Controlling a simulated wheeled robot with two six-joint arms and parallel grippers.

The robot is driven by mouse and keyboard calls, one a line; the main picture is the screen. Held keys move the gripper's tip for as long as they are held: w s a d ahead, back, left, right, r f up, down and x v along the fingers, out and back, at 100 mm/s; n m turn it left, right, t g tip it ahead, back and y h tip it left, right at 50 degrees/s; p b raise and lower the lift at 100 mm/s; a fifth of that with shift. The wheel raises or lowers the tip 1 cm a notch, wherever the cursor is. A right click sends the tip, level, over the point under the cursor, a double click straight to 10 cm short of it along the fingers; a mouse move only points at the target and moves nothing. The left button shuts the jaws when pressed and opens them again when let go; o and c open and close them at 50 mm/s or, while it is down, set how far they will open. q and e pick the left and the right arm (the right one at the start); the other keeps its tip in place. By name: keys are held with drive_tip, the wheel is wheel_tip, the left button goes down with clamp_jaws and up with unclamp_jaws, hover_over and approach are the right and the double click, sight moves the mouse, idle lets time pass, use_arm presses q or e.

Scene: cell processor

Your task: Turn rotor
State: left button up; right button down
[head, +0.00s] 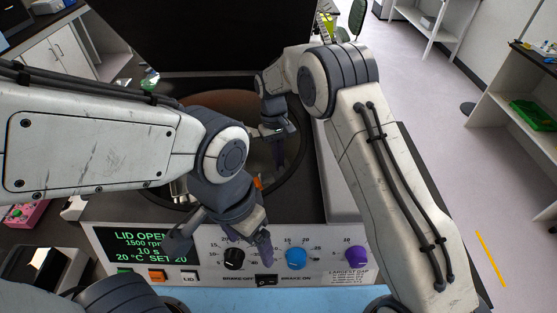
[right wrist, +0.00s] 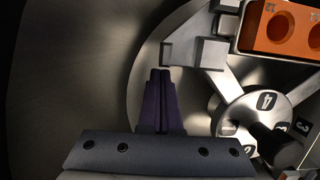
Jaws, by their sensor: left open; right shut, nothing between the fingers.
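The rotor (right wrist: 235,112) shows in the right wrist view as a silver hub with metal arms, number labels including 4 and 3, and a dark knob. An orange tube holder (right wrist: 275,28) with round holes sits on it at the upper right. In the head view the rotor is mostly hidden behind my arms inside the round chamber (head: 296,170). My right gripper (head: 279,150) reaches down into the chamber. Its shut, empty fingers (right wrist: 160,74) are left of the hub, near a grey metal block (right wrist: 195,52). My left gripper (head: 222,242) is open in front of the control panel.
The front panel (head: 330,255) carries a black knob (head: 234,258), a blue knob (head: 296,258) and a purple knob (head: 356,259). Its green display (head: 150,245) reads LID OPEN and 1500 rpm. The dark raised lid (head: 200,35) stands behind the chamber.

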sight(275, 182)
drive_tip(key=s+m, duration=0.1)
drive_tip(key=s+m+b, duration=0.1)
drive_tip(key=s, duration=0.1)
drive_tip(key=s+m, duration=0.1)
drive_tip(key=s, duration=0.1)
drive_tip(key=shift+s+a+m+y, duration=0.1)
drive_tip(key=shift+a+m+y, duration=0.3)
drive_tip(key=shift+s+a+m, duration=0.15)
drive_tip(key=shift+s+m, duration=0.15)
drive_tip(key=shift+s, duration=0.1)
drive_tip(key=shift+r, duration=0.15)
drive_tip(key=p+v, duration=0.8)
drive_tip(key=v, duration=0.1)
drive_tip(key=shift+w+r, duration=0.25)
drive_tip(key=shift+r, duration=0.05)
